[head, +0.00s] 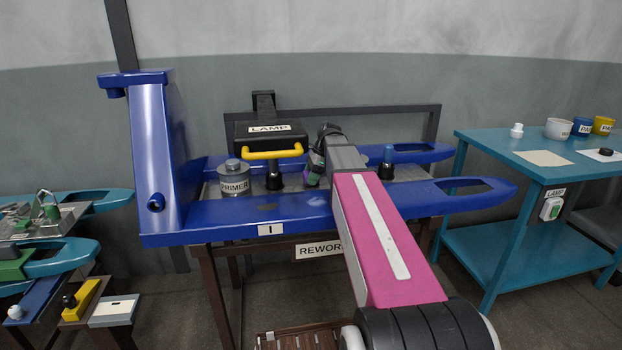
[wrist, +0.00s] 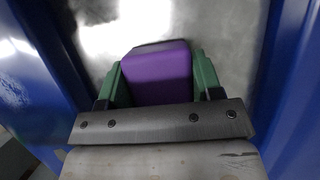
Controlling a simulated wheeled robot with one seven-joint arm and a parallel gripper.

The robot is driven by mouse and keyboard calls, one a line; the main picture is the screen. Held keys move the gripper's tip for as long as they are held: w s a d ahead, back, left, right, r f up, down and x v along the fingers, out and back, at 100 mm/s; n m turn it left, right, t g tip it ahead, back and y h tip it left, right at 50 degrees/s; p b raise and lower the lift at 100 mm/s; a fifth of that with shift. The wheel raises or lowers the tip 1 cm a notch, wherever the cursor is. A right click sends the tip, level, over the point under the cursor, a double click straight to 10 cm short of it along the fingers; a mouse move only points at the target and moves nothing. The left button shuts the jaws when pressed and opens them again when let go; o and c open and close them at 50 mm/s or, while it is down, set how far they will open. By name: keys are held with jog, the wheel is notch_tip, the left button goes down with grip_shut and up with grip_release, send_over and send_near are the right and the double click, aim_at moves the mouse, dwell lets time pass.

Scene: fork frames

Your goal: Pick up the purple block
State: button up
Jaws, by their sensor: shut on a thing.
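The purple block (wrist: 157,75) sits between the two green fingers of my gripper (wrist: 158,82) in the wrist view, with a finger against each side. My gripper is shut on it. Below the block is the grey metal surface (wrist: 220,50) of the blue bench. I cannot tell whether the block touches that surface.
The blue bench frame (head: 250,222) surrounds the work area. A teal table (head: 500,160) stands at the right.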

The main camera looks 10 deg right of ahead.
notch_tip(320, 180, up, 10)
jog(key=shift+f, duration=0.2)
dwell(0.3)
jog(key=o, duration=0.4)
jog(key=shift+c, duration=1)
